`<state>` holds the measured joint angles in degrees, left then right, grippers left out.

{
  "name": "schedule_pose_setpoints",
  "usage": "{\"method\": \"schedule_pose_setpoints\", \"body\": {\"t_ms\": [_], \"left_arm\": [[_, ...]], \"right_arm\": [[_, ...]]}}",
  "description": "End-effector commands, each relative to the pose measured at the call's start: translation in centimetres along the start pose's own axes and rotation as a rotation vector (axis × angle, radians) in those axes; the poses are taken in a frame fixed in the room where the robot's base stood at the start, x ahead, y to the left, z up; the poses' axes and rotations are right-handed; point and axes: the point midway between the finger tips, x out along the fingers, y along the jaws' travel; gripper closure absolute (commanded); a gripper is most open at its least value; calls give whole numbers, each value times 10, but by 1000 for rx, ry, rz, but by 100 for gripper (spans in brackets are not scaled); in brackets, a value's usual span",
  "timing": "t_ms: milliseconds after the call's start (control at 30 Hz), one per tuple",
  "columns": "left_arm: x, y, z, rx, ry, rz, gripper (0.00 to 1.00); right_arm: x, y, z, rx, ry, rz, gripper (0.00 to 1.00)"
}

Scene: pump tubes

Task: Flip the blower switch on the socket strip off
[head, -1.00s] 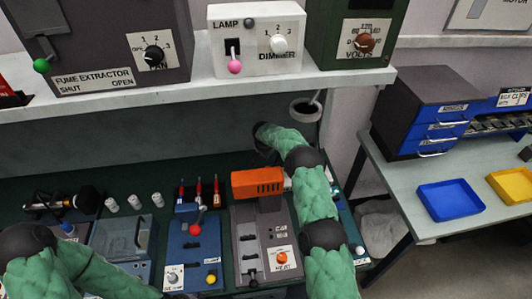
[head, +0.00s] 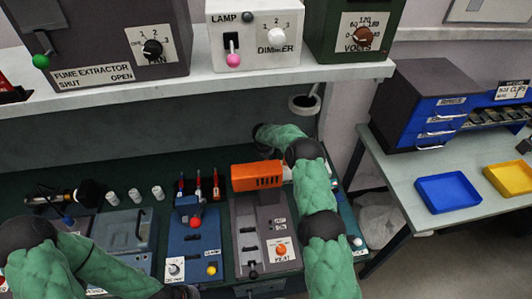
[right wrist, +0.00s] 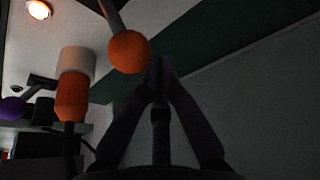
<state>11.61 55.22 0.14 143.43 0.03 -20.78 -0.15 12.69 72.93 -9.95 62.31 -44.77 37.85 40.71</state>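In the right wrist view a pale panel (right wrist: 82,22) carries an orange ball-tipped lever (right wrist: 129,52), close to the left of my right gripper's tips (right wrist: 160,68). A purple ball knob (right wrist: 13,109) is further left. The right gripper looks shut with nothing visible in it; I cannot tell whether it touches the lever. In the head view its fingers are hidden beyond the dark wrist. My left gripper (head: 178,292) is at the bottom edge, mostly cut off.
An orange-topped heat unit (head: 257,176) stands left of my right arm. A blue unit (head: 192,245) with a red-knobbed lever is beside it. The shelf (head: 130,102) overhangs the bench. A side table (head: 400,200) with trays is on the right.

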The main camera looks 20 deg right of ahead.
Motion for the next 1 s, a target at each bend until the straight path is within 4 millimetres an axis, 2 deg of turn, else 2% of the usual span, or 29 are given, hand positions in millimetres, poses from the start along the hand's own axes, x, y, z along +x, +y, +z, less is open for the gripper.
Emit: {"method": "schedule_pose_setpoints", "body": {"t_ms": [567, 800, 1000], "left_arm": [[0, 0, 0, 0, 0, 0, 45], [23, -8, -1, 0, 0, 0, 45], [38, -14, -1, 0, 0, 0, 45]], "right_arm": [[-3, 0, 4, 0, 1, -1, 100], [-8, 0, 3, 0, 3, -1, 100], [-17, 3, 12, -1, -1, 0, 100]]}}
